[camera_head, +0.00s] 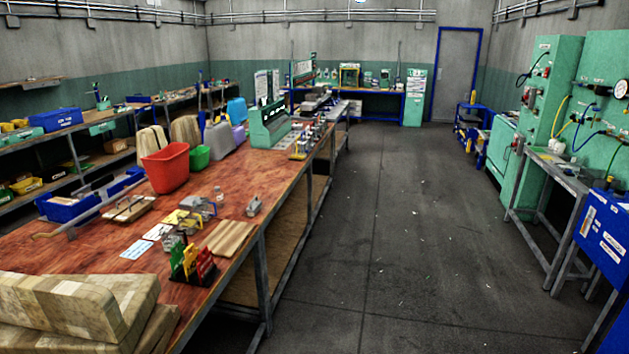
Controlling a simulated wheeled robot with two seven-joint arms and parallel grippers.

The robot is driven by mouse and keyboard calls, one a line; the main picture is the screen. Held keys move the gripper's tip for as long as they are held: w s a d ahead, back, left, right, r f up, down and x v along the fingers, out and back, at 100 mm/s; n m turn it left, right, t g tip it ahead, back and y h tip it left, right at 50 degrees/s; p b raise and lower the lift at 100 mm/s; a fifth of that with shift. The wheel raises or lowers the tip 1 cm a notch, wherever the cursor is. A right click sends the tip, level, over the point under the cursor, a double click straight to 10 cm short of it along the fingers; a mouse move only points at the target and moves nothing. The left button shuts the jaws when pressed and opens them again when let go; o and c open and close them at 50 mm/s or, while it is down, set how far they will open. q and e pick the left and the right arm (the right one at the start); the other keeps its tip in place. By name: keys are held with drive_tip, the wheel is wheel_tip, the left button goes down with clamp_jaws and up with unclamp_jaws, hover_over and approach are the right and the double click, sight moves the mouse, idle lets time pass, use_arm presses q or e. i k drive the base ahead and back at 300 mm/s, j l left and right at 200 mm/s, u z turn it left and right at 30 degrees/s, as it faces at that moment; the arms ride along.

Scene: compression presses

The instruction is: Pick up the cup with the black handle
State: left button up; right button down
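I cannot make out a cup with a black handle for certain. Small items on the bench are too small to tell apart. Neither of my grippers is in view.
Green cabinets (540,110) and a metal table (560,172) line the right.

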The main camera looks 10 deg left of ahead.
sight(170, 233)
drive_tip(key=i+u, duration=0.1)
drive_tip(key=i, duration=0.7)
drive_tip(key=i+l, duration=0.15)
drive_tip(key=i, duration=0.7)
drive_tip(key=i+l+u, duration=0.1)
drive_tip(key=i+u, duration=0.4)
drive_tip(key=i+l+u, duration=0.25)
drive_tip(key=u, duration=0.2)
drive_tip(key=i+l+u, duration=0.75)
drive_tip(key=l+u, duration=0.2)
drive_tip(key=i+l+u, duration=0.15)
drive_tip(key=l+u, duration=0.35)
drive_tip(key=l, duration=0.15)
drive_tip(key=l+u, duration=0.45)
drive_tip(key=l, duration=0.2)
drive_tip(key=i, duration=0.05)
